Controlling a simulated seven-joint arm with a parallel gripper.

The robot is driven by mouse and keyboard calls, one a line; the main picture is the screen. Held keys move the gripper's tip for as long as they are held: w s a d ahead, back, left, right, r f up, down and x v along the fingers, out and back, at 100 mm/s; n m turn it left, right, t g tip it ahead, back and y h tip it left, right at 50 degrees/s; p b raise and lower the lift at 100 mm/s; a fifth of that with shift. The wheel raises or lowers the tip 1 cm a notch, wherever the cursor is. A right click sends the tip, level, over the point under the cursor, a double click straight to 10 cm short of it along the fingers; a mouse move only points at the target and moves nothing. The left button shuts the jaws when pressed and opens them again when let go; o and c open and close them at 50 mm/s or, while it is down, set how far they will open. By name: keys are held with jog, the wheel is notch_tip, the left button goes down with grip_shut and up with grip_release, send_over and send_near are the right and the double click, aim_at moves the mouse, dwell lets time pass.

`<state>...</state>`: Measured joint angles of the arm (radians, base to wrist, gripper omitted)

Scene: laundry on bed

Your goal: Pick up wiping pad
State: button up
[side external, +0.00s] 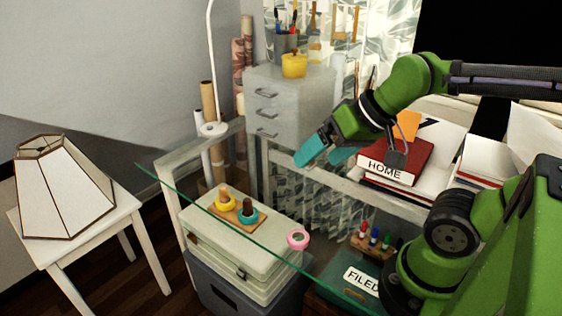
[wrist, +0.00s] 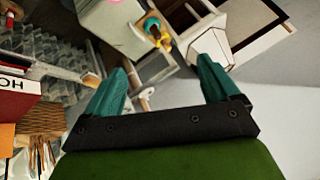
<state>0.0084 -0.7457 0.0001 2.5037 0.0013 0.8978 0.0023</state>
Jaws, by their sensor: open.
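My gripper (side external: 325,157) is open, with two teal fingers and nothing between them. It hangs above the glass desk, left of the red HOME book (side external: 398,162). In the wrist view my gripper (wrist: 162,68) also shows its fingers apart and empty. I cannot identify a wiping pad for sure in either view. A flat orange piece (side external: 407,124) lies at the red book, partly behind my wrist; it also shows in the wrist view (wrist: 6,140). A brown wooden piece (wrist: 40,120) is beside it there, its kind unclear.
Ring toys (side external: 247,212) on a wooden base stand on pale boxes, with a pink ring (side external: 298,238) nearby. A small rack of colored pieces (side external: 375,237) is near my arm. Grey drawers (side external: 290,100) stand behind. A lamp (side external: 62,185) sits on a white stool at left.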

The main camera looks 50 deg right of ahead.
jog(key=shift+a+r, duration=0.1)
jog(key=shift+r, duration=0.05)
jog(key=shift+c, duration=0.7)
jog(key=w+d+f+n+g+h, duration=0.15)
jog(key=w+d+f+g, duration=0.25)
jog(key=w+d, duration=0.8)
jog(key=w+d+f+n+g+h, duration=0.1)
jog(key=w+d+f+n+g, duration=0.2)
jog(key=w+d, duration=0.9)
jog(key=shift+m+y, duration=0.25)
jog(key=shift+m, duration=0.4)
jog(key=s+d+f, duration=0.1)
jog(key=f, duration=0.4)
jog(key=s+d+f, duration=0.1)
jog(key=f, duration=0.5)
jog(key=s+d+f, duration=0.1)
jog(key=f, duration=0.5)
jog(key=shift+s+d+f, duration=0.1)
jog(key=shift+s+d, duration=0.05)
jog(key=shift+d, duration=0.1)
